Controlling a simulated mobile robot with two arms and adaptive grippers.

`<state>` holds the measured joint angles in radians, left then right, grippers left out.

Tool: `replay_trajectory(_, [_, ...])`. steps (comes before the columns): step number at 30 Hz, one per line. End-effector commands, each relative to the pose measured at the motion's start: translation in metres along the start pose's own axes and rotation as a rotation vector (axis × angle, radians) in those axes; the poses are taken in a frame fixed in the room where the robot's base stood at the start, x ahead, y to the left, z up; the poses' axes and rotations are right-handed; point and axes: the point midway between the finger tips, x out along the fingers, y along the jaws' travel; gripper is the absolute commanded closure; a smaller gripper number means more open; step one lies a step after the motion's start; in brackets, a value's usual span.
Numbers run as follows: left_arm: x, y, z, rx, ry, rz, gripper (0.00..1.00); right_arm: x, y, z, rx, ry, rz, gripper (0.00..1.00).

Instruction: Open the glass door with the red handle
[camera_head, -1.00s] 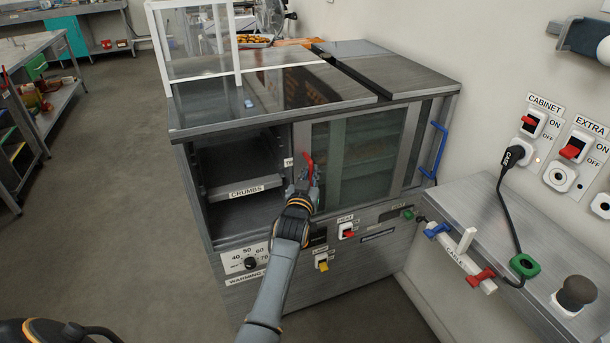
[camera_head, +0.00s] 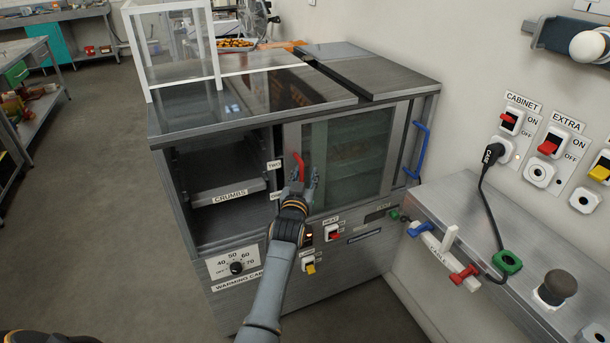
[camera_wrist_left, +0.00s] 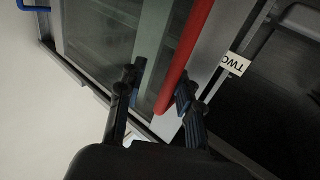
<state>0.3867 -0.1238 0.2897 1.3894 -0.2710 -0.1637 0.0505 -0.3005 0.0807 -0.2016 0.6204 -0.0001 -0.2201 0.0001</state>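The glass door (camera_head: 350,160) on the front of the metal warming cabinet has an upright red handle (camera_head: 299,165) near its left edge. To the left of the door, the cabinet front stands open. My left gripper (camera_head: 304,182) is at the lower part of the red handle. In the left wrist view, the red handle (camera_wrist_left: 184,60) runs between the two spread fingers of my left gripper (camera_wrist_left: 157,88), closer to the right finger. Contact is unclear. My right gripper is not in view.
A "CRUMBS" tray (camera_head: 228,186) sits in the open left bay. A blue handle (camera_head: 417,150) is at the cabinet's right side. A side counter (camera_head: 500,225) with a plugged cable stands at the right.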

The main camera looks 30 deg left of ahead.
Motion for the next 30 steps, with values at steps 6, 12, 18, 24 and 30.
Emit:
replay_trajectory(6, [-0.007,-0.002,-0.001,0.002,0.003,-0.002,0.66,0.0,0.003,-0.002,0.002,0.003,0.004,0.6])
replay_trajectory(12, [-0.034,0.001,0.0,0.0,0.001,0.0,0.66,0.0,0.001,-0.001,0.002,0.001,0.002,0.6])
replay_trajectory(18, [-0.063,0.002,0.001,0.001,-0.001,0.001,0.66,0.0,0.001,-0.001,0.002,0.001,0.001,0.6])
replay_trajectory(24, [-0.075,0.003,0.0,0.001,0.001,0.003,0.66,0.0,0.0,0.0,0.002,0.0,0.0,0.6])
replay_trajectory(30, [-0.075,0.003,0.0,0.001,0.001,0.003,0.66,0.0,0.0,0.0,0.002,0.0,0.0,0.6])
